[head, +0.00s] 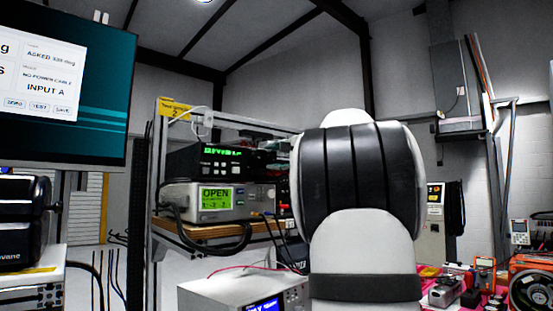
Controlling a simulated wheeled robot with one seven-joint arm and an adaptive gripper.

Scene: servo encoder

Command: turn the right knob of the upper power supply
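Two stacked instruments stand on a wooden shelf left of centre. The upper one (183,160) is a black box with a green lit display and small buttons. The lower one (184,197) is a light box with a green screen reading "OPEN". I cannot tell which unit is the upper power supply. No right knob can be made out at this size, and my arm may hide part of the area to the right. My arm's white and black links fill the centre right. My gripper is not in view.
A grey instrument (215,292) with a blue display sits low in front of the shelf. Black and red cables hang from the shelf (180,236). A large monitor (105,85) is at upper left. A bench with tools and meters (484,270) is at lower right.

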